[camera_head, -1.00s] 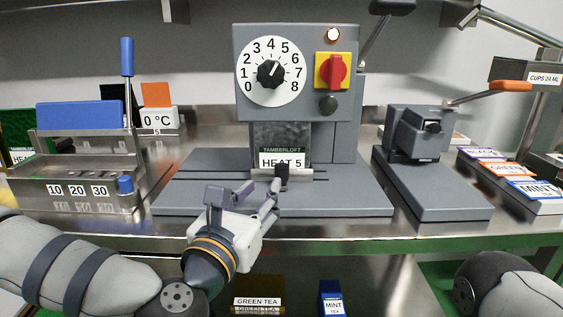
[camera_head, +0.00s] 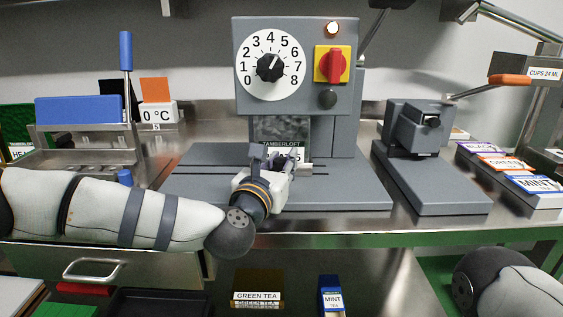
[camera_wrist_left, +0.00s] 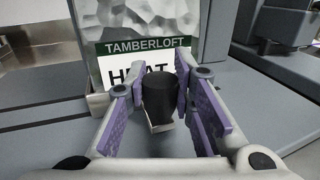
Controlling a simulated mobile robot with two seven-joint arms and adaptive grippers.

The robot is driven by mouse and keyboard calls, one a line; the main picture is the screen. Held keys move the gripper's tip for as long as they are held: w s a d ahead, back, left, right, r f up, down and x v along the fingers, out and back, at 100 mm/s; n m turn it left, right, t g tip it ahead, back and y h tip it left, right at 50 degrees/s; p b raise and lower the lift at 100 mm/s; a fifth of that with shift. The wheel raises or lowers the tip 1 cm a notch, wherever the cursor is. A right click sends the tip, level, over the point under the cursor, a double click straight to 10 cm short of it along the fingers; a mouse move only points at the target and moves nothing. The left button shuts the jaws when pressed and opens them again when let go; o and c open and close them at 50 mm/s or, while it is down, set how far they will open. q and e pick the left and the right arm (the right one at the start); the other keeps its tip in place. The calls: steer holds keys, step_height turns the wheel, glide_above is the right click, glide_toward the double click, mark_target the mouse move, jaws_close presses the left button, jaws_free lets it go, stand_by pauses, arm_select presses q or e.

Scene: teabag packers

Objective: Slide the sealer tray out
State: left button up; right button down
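The sealer (camera_head: 297,68) stands in the middle of the counter with its dial, red switch and lit lamp. The tray's upright black handle (camera_wrist_left: 160,97) shows in the left wrist view, in front of the sealer's "TAMBERLOFT" label. My left gripper (camera_head: 280,158) is at the front of the sealer. Its purple finger pads (camera_wrist_left: 161,88) lie against both sides of the handle, with no clear gap. The rest of the tray is mostly hidden. My right gripper is out of view.
A grey lever device (camera_head: 418,130) stands on the right, beside several labelled tea boxes (camera_head: 533,183). A metal rack (camera_head: 85,140) with a blue block is on the left. The sealer's grey base (camera_head: 340,193) has free room in front of the gripper.

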arm_select(q)
jaws_close()
steer(key=shift+a, duration=0.1)
